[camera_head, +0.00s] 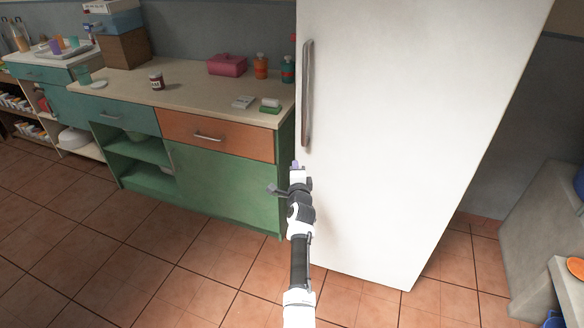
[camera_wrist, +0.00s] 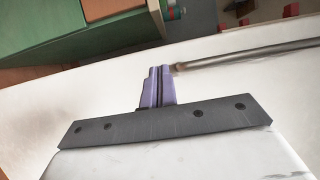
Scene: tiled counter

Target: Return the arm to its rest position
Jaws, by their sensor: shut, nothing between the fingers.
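My gripper (camera_head: 295,165) is at the end of my outstretched arm, in front of the left edge of the white fridge (camera_head: 400,130) in the head view. Its purple fingers also show in the wrist view (camera_wrist: 158,87), closed together with nothing between them. The fridge's long grey handle (camera_head: 307,95) is above the gripper in the head view. In the wrist view the handle (camera_wrist: 250,52) runs rightward from close to the fingertips. I cannot tell whether the fingers touch it. The fridge door looks shut.
A counter (camera_head: 190,88) with green cabinets and an orange drawer (camera_head: 215,137) stands left of the fridge. On it are a jar (camera_head: 157,81), a pink box (camera_head: 227,65) and bottles (camera_head: 261,66). A grey unit (camera_head: 545,220) is at right. The tiled floor is clear around my arm.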

